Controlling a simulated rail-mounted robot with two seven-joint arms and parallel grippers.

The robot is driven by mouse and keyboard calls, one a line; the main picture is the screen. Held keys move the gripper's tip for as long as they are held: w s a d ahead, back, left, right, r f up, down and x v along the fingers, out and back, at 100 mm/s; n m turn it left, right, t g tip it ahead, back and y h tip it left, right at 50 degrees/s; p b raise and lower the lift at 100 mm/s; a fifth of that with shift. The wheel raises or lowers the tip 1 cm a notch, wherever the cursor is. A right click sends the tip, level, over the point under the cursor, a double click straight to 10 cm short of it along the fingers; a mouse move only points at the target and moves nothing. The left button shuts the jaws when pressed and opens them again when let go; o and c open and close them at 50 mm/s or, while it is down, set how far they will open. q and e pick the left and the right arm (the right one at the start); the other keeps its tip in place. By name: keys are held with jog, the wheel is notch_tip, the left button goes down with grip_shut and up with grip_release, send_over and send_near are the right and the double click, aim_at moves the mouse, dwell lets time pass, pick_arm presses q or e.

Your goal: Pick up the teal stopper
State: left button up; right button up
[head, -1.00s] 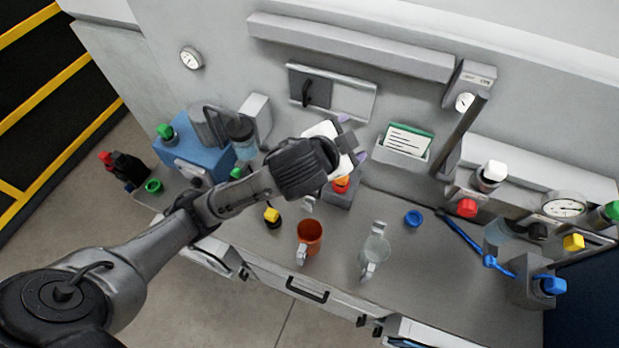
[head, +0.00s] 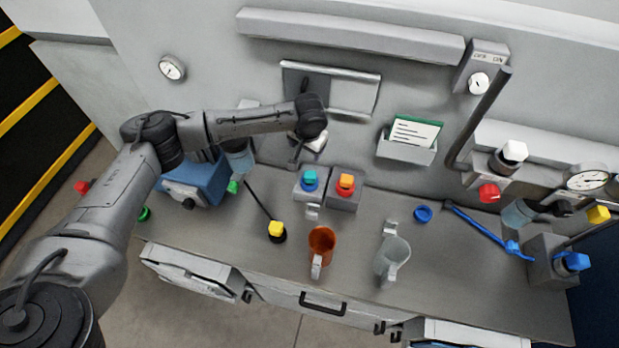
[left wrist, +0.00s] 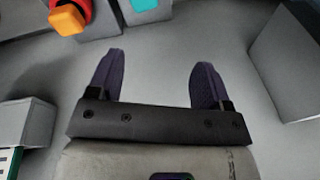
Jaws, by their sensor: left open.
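The teal stopper (head: 309,178) sits on a small grey block on the bench, left of an orange-topped stopper (head: 346,183) on a similar block. In the left wrist view the teal stopper (left wrist: 143,5) shows only at the top edge, cut off, with the orange stopper (left wrist: 66,20) to its left. My left gripper (left wrist: 155,70) is open, with two purple fingers apart and nothing between them. The stopper lies beyond the fingers, apart from them. In the head view the gripper is just above the stopper in the picture, near the back wall, its fingers largely hidden. My right gripper is not in view.
An orange-brown mug (head: 321,241) and a clear mug (head: 394,257) stand in front. A yellow-topped item (head: 276,229) and a blue ring (head: 423,213) are on the bench. A blue box (head: 195,185) stands left, and a card holder (head: 408,147) is at the back right.

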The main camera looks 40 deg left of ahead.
aim_at(310, 174)
pick_arm(q)
jog(key=f+n, duration=0.2)
jog(key=f, duration=0.2)
jog(key=f+n, duration=0.2)
jog(key=f, duration=0.3)
jog(key=f+n+h, duration=0.1)
jog(key=f, duration=0.4)
jog(key=shift+w+d+n, duration=0.25)
jog(key=shift+w+n, duration=0.15)
jog(key=c, duration=1.1)
